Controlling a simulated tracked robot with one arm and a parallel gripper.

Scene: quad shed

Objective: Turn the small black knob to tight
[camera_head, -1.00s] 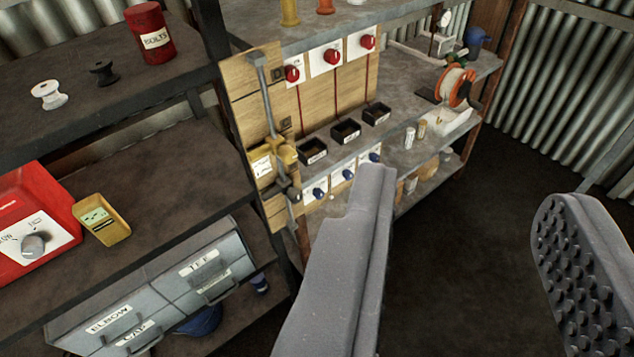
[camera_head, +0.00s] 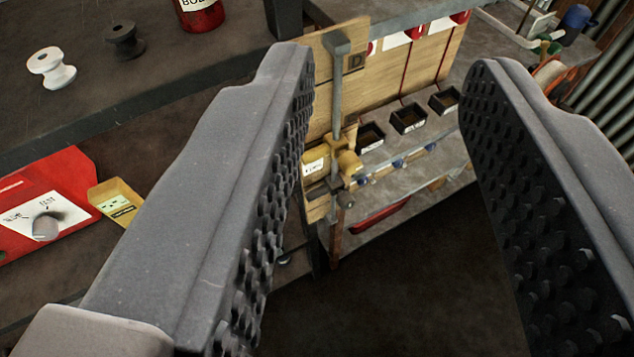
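A brass valve-like fitting (camera_head: 346,160) sits on a grey upright pipe (camera_head: 338,85) fixed to a wooden board. A small dark piece (camera_head: 326,187) shows just below the brass; it may be the black knob, but it is too small to be sure. A white label (camera_head: 316,168) is beside the fitting, unreadable. My gripper (camera_head: 388,70) is open and empty, with one studded finger on each side of the picture. In the picture the fitting lies between the fingers, close to the left one, and beyond them. The left finger hides part of the board and shelf.
A red box with a grey knob (camera_head: 46,227) and a yellow meter (camera_head: 117,202) stand at left. White (camera_head: 51,68) and black (camera_head: 124,40) spools sit on the upper shelf. Black trays (camera_head: 408,118) line the bench behind. The dark floor (camera_head: 400,290) between the fingers looks clear.

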